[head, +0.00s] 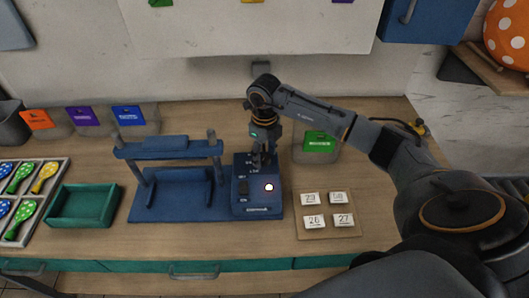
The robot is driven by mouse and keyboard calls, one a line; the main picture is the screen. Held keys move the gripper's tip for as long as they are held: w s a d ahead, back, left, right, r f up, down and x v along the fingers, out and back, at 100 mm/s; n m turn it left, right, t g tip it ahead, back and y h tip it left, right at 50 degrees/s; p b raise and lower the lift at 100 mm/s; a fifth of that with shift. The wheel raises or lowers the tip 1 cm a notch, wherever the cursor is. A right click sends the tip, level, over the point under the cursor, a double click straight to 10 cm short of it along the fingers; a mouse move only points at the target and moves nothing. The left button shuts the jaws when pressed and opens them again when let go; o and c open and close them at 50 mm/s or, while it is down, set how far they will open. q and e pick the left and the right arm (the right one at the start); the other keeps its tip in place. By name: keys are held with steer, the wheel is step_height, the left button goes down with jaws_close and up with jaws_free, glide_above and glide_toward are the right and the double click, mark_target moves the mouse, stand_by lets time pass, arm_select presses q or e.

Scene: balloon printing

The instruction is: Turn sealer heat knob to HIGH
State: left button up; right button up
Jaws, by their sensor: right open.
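The sealer (257,202) is a blue machine on the wooden table, with a control box at its right end and a frame with a crossbar (170,150) at its left. The box has a dark switch and a lit white-red lamp (269,187) on its top. My right gripper (262,168) points down over the back part of the control box, its fingers open. The heat knob is hidden or too small to make out by the fingers, and I cannot tell whether they touch it. My left gripper is not in view.
A green tray (84,206) and a compartment tray of balloons (30,188) stand left of the sealer. A board with numbered tiles (328,212) lies to its right. Bins with coloured labels (84,117) line the back.

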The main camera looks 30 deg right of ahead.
jaws_close()
